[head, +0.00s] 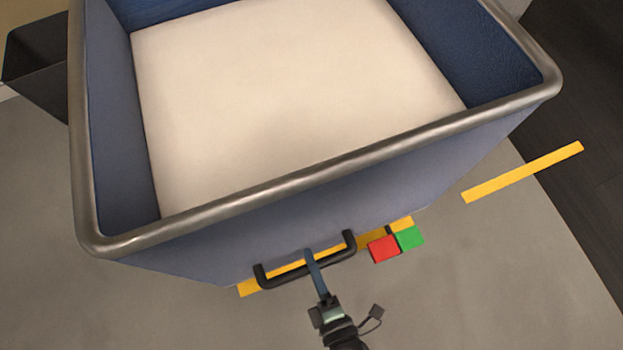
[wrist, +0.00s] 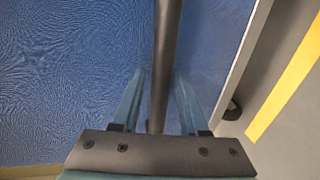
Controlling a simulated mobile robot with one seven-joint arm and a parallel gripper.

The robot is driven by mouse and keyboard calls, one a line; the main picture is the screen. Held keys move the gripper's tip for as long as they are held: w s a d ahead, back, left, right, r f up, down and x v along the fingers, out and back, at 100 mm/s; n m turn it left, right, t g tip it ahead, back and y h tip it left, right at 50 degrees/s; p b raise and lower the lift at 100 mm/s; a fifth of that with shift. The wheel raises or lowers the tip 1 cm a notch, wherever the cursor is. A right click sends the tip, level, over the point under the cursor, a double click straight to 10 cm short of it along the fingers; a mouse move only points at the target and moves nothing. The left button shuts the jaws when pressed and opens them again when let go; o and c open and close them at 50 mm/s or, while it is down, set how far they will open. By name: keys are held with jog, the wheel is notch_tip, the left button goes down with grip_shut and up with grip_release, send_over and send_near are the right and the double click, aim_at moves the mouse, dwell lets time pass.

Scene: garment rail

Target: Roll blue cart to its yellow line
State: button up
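The blue cart (head: 200,258) fills the upper head view, with a rounded metal rim and a pale inside floor. Its dark bar handle (head: 347,242) is on the near wall. My gripper (head: 311,262) is at this handle. In the wrist view, the handle (wrist: 166,55) runs between the two fingers of my gripper (wrist: 160,85); a gap shows on the left side, so they look open around it. A yellow strip (head: 247,288) lies on the floor along the cart's near lower edge, partly behind the handle. Another yellow strip (head: 523,172) lies right of the cart, roughly in line with it.
A red block (head: 383,249) and a green block (head: 409,238) show beside the handle, by the near strip. A dark box-like object (head: 38,65) stands behind the cart at left. Grey floor (head: 480,280) is clear in front; dark flooring (head: 585,110) lies at right.

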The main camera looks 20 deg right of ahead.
jog(key=shift+o, duration=0.6)
jog(key=p+v, duration=0.3)
jog(key=v, duration=1)
